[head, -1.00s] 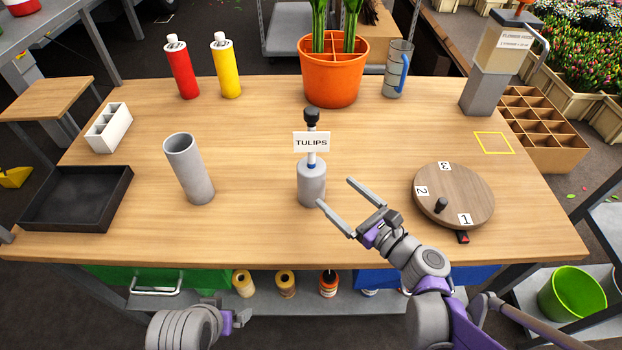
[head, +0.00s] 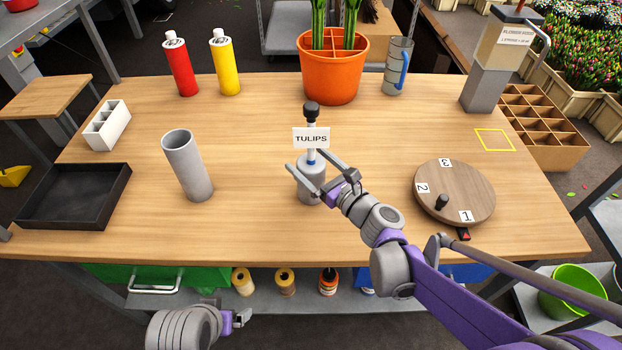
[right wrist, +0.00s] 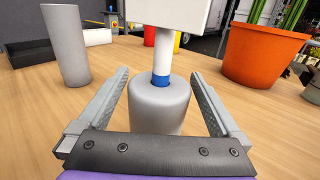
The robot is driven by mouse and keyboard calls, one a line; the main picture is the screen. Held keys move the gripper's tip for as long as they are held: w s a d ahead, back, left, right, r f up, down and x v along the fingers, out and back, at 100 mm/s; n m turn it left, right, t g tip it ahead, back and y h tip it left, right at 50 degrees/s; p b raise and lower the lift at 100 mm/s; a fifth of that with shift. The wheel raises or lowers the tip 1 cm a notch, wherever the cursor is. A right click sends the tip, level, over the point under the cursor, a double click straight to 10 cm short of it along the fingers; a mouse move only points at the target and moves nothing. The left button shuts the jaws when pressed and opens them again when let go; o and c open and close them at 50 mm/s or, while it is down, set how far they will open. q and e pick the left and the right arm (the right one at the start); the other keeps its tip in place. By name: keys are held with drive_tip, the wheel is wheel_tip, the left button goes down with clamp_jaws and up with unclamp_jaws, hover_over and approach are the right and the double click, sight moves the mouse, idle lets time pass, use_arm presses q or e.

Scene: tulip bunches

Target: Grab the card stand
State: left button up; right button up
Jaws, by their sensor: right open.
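The card stand (head: 311,190) stands upright near the middle of the table, with a grey cylindrical base, a thin post with a blue band, a white "TULIPS" card and a black knob on top. My right gripper (head: 304,160) is open, with one finger on each side of the stand. In the right wrist view the grey base of the card stand (right wrist: 160,106) sits between the two open fingers, with a gap visible on each side. My left gripper (head: 238,318) is at the bottom, in front of the table; its jaw state is unclear.
A grey cylinder (head: 187,165) stands left of the stand. A round turntable (head: 460,185) with numbers lies to the right. An orange pot (head: 333,70), a grey mug (head: 397,68) and red and yellow bottles stand at the back. A black tray (head: 75,196) lies at the left.

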clamp_jaws()
idle(0.5)
